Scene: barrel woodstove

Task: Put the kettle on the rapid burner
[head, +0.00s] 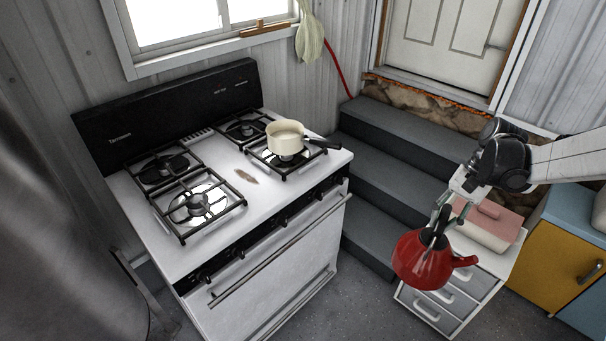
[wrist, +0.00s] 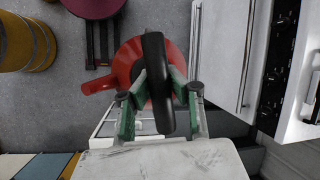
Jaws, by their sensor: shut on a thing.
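The red kettle (head: 422,262) hangs from my gripper (head: 443,208) at the right of the head view, in front of a small white drawer unit. In the wrist view my gripper (wrist: 157,88) is shut on the kettle's black handle, with the red kettle body (wrist: 126,64) beyond it and its spout pointing left. The white stove (head: 245,215) stands to the left of the kettle, with a clear gap between. Its front left burner (head: 195,205), back left burner (head: 164,169) and back right burner (head: 243,129) are bare. No marking shows which burner is the rapid one.
A cream pot (head: 285,136) sits on the front right burner, its dark handle pointing right. Grey steps (head: 385,175) rise behind the gap. The drawer unit (head: 470,270) bears a container with a pink lid (head: 488,220). A yellow cabinet (head: 555,255) stands at right.

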